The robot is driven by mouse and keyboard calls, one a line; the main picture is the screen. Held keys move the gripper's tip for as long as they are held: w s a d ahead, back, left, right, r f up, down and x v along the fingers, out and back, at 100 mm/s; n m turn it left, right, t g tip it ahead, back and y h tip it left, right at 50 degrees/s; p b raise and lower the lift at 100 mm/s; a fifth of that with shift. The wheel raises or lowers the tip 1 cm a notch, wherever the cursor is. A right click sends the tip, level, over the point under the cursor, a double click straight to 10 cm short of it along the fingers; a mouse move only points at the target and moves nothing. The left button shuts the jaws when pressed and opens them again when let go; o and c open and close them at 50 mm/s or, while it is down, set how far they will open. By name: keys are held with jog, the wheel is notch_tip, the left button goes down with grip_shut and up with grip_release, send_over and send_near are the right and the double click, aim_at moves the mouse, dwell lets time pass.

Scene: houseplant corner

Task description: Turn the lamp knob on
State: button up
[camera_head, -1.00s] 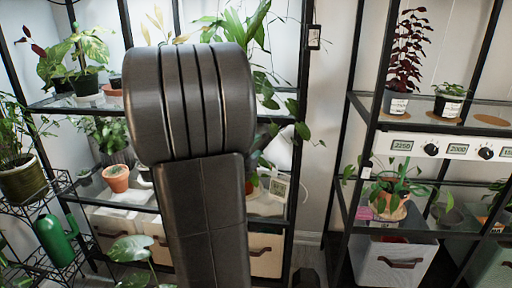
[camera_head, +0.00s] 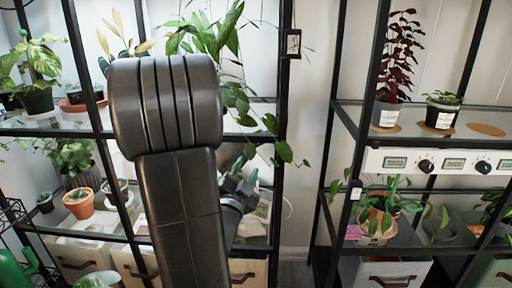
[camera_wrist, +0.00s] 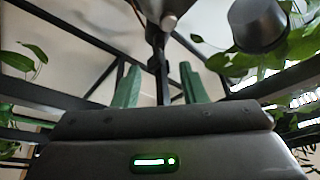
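A white control panel (camera_head: 375,161) runs along the front of the right rack. It carries a left black round knob (camera_head: 427,166) and a right black round knob (camera_head: 483,167), each beside a small greenish display (camera_head: 395,162). I cannot tell which knob is the lamp's, nor read its setting. My gripper (camera_wrist: 160,68) shows two green fingers set apart with nothing between them in the wrist view. In the head view my arm hides most of it, in front of the left rack and well left of the panel. The knobs are not recognisable in the wrist view.
The right rack's post (camera_head: 368,105) stands between my arm and the panel. A dark-red plant (camera_head: 401,55) and a small potted plant (camera_head: 442,110) stand above the panel. A plant in a terracotta pot (camera_head: 376,221) stands below. A dark cylindrical object (camera_wrist: 257,24) hangs near the gripper.

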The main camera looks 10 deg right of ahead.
aim_at(257, 146)
jog(key=x, duration=0.9)
jog(key=shift+w+d, duration=0.15)
jog(key=shift+w, duration=0.05)
